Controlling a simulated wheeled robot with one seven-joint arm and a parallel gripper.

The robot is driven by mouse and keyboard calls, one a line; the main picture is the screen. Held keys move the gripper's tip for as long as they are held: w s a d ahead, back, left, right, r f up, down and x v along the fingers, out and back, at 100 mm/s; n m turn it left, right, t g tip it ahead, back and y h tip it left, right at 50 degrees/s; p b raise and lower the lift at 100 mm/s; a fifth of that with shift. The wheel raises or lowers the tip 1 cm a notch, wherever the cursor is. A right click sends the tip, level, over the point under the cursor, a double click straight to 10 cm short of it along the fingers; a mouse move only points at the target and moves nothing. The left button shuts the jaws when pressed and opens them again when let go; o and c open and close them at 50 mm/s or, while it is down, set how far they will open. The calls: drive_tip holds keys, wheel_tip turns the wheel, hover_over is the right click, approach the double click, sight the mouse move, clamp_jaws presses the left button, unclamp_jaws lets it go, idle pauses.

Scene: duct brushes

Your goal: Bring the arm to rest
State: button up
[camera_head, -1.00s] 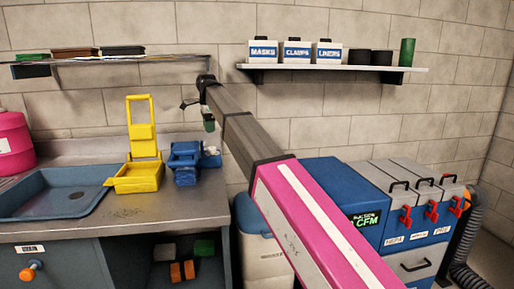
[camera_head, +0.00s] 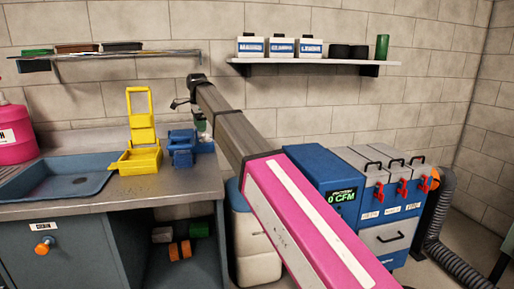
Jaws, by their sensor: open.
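My arm reaches from the lower right up and leftwards across the view, a pink section followed by a grey one. At its far end, my gripper (camera_head: 186,108) is small and dark, in the air above the back of the counter. It is open. A small green and white item (camera_head: 203,126) shows just below the arm's end; I cannot tell whether it touches the gripper. A blue holder (camera_head: 182,150) and a yellow stand (camera_head: 140,158) are on the counter below the gripper.
The grey counter (camera_head: 130,195) with a blue sink tray (camera_head: 50,181) fills the left. A wall shelf (camera_head: 320,64) holds labelled boxes. A blue machine (camera_head: 318,168) reading 0 CFM and a grey hose (camera_head: 437,215) stand right. A white bin (camera_head: 255,250) is under my arm.

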drive_tip(key=s+d+f+n, duration=0.2)
drive_tip(key=d+f+n, duration=0.1)
drive_tip(key=d+f, duration=0.9)
drive_tip(key=s+d+f+n, duration=0.3)
drive_tip(key=d+f, duration=0.7)
drive_tip(key=f, duration=0.4)
drive_tip(key=s+d+f+n, duration=0.7)
drive_tip(key=s+d+f, duration=1.2)
drive_tip(key=d+f, duration=0.1)
drive_tip(key=shift+s+d+g, duration=0.15)
drive_tip(key=shift+d+g, duration=0.15)
drive_tip(key=shift+d, duration=0.25)
drive_tip(key=shift+f, duration=0.1)
